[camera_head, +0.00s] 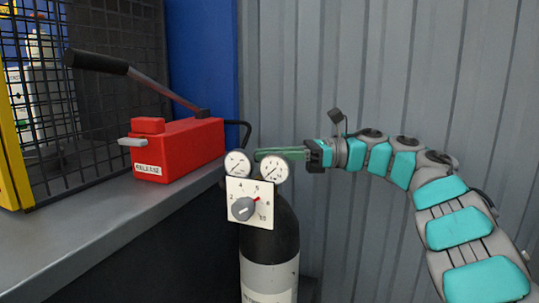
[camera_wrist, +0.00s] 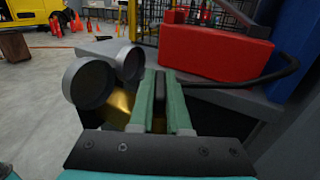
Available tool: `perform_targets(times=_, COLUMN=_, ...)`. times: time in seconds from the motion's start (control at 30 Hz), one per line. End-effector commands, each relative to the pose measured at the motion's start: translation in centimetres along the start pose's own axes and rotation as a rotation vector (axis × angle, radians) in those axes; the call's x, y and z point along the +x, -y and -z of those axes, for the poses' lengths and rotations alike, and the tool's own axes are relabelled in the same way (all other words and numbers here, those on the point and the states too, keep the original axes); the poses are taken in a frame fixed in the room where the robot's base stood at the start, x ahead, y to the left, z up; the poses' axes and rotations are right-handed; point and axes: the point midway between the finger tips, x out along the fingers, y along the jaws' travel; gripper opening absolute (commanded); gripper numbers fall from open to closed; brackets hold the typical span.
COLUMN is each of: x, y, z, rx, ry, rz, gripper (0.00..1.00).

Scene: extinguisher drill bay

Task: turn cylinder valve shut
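The black cylinder (camera_head: 272,235) with a pale label band stands upright beside the bench. Two round gauges (camera_head: 238,164) (camera_head: 274,169) sit at its top, above a white dial plate (camera_head: 262,220) with numbers, a red mark and a grey knob (camera_head: 243,209). My gripper (camera_head: 262,154) reaches in from the right, its green fingers level with the gauges and partly behind them. In the wrist view the gripper (camera_wrist: 161,80) has a narrow gap between its fingers. A brass part (camera_wrist: 118,103) and the gauge backs (camera_wrist: 92,82) lie left of the fingers. Any valve handle between the fingers is unclear.
A red box marked RELEASE (camera_head: 180,148) with a black-gripped lever (camera_head: 97,62) stands on the grey bench (camera_head: 95,215). A dark hose (camera_wrist: 255,82) runs from the box close by the fingers. A mesh cage (camera_head: 105,100) and corrugated wall (camera_head: 330,60) stand behind.

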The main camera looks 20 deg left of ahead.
Motion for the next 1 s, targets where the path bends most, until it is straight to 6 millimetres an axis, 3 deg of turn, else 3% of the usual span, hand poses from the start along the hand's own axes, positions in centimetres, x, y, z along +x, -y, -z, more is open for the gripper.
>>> perform_targets(times=0.1, x=0.0, y=0.0, z=0.0, rx=0.0, ry=0.0, rz=0.0, gripper=0.0)
perform_targets(times=0.63, x=-0.01, y=0.0, z=0.42, rx=-0.001, ry=-0.002, rz=0.014, gripper=0.0)
perform_targets(times=1.0, x=0.02, y=0.01, z=0.92, rx=-0.002, ry=-0.004, rz=0.142, gripper=0.0)
